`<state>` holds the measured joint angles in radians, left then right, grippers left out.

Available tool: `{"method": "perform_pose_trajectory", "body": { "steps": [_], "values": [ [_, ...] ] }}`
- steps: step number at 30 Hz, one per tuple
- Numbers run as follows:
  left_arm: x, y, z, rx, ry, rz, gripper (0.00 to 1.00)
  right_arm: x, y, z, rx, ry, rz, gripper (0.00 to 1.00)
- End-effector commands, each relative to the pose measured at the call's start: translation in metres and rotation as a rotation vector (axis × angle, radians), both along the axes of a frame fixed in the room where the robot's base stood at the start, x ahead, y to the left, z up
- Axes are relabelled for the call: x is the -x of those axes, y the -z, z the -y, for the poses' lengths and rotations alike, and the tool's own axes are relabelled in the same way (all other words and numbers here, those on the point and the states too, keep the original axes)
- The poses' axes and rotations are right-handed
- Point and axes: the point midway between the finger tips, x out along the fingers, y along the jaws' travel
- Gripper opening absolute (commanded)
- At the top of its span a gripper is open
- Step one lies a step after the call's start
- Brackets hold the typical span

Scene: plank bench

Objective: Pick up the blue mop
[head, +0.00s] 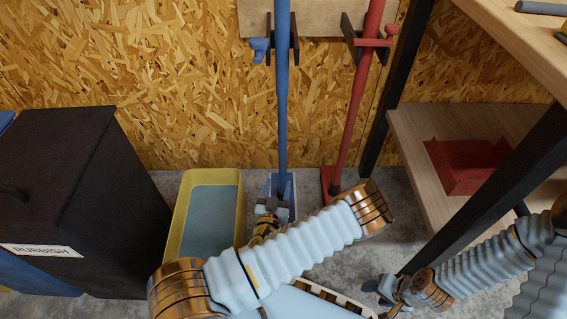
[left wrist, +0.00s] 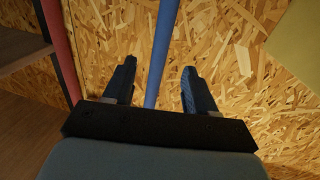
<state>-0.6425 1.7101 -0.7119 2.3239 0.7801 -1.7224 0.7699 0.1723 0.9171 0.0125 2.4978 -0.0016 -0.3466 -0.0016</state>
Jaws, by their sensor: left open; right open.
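The blue mop (head: 282,90) stands upright against the wall in the head view, its handle in a dark two-pronged holder and its blue foot on the floor. My left gripper (head: 271,208) is low at the handle, just above the foot, and partly covers it. In the left wrist view the blue handle (left wrist: 165,40) runs between the two spread fingers of the open left gripper (left wrist: 158,68). Whether a finger touches it, I cannot tell. My right gripper (head: 376,298) is open and empty at the lower edge, away from the mop.
A red long-handled tool (head: 362,90) hangs right of the mop; its handle also shows in the left wrist view (left wrist: 58,50). A yellow tub (head: 176,222) and a black rubbish bin (head: 75,190) stand left. A wooden shelf (head: 415,130) with a dark post is at right.

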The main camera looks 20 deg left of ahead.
Motion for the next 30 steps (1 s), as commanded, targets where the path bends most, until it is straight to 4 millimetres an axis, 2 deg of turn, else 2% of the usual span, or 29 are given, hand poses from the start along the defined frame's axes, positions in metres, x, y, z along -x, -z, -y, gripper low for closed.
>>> {"method": "perform_pose_trajectory", "body": {
  "steps": [3, 6, 14, 21, 24, 30],
  "values": [
    [-0.026, 0.000, -0.007, 0.000, 0.000, 0.004, 0.56, 0.000, 0.004, 0.000, 0.000, 0.000, 0.001, 0.56],
    [-0.045, 0.000, -0.011, -0.001, 0.000, 0.003, 0.56, 0.000, 0.006, 0.000, 0.000, 0.000, 0.001, 0.56],
    [-0.069, 0.000, -0.018, -0.001, 0.001, 0.002, 0.56, 0.000, 0.009, 0.000, 0.000, 0.002, 0.002, 0.56],
    [-0.104, -0.001, -0.028, -0.001, 0.000, 0.001, 0.56, -0.001, 0.016, 0.000, 0.001, 0.002, 0.003, 0.56],
    [-0.111, -0.002, -0.030, -0.001, 0.000, -0.001, 0.56, -0.001, 0.016, 0.000, 0.001, 0.003, 0.004, 0.56],
    [-0.112, -0.002, -0.030, -0.001, -0.001, -0.001, 0.56, -0.001, 0.016, 0.000, 0.001, 0.003, 0.004, 0.56]
  ]
}}
